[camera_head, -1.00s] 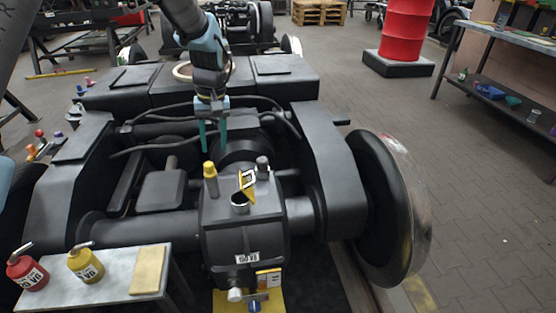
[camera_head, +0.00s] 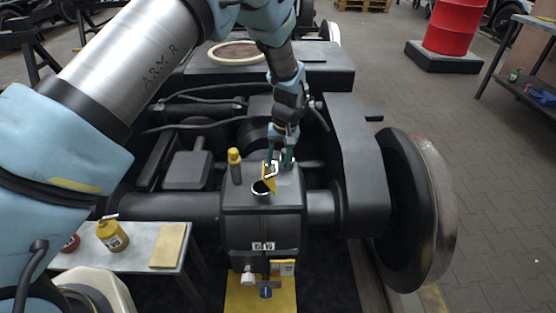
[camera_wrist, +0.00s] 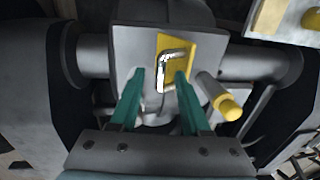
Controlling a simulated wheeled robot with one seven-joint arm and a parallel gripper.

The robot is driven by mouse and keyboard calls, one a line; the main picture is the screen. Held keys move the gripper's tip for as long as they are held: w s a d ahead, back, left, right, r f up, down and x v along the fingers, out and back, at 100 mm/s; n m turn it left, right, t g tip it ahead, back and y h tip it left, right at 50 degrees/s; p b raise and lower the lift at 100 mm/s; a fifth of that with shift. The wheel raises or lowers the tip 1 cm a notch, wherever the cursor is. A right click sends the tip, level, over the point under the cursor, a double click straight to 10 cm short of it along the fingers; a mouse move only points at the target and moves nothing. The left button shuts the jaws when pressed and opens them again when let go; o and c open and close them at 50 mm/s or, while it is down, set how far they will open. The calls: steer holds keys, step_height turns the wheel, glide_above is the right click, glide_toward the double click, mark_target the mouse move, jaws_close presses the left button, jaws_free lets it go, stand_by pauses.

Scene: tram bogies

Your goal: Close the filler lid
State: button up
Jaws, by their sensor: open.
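The filler lid (camera_head: 266,181) is a yellow flap with a pale loop handle, standing up open at the filler neck (camera_head: 261,191) on top of the dark gearbox (camera_head: 262,222). In the wrist view the yellow lid (camera_wrist: 188,50) faces me, with its handle near the fingertips; the filler opening is not visible there. My gripper (camera_head: 281,162) is open, its teal fingers pointing down just behind and slightly right of the lid. In the wrist view my gripper (camera_wrist: 160,73) has its fingers apart around the handle's line of sight; I cannot tell whether they touch it.
A yellow-capped post (camera_head: 235,167) stands left of the lid and appears right of the fingers in the wrist view (camera_wrist: 224,98). A side table (camera_head: 140,234) holds a yellow oil can (camera_head: 112,237), a partly hidden red can (camera_head: 70,243) and a yellow pad (camera_head: 168,246). A large wheel (camera_head: 405,205) stands right.

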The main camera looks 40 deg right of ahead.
steer(key=shift+a+f, duration=0.1)
steer(key=shift+f, duration=0.15)
jaws_close()
stand_by(1.4)
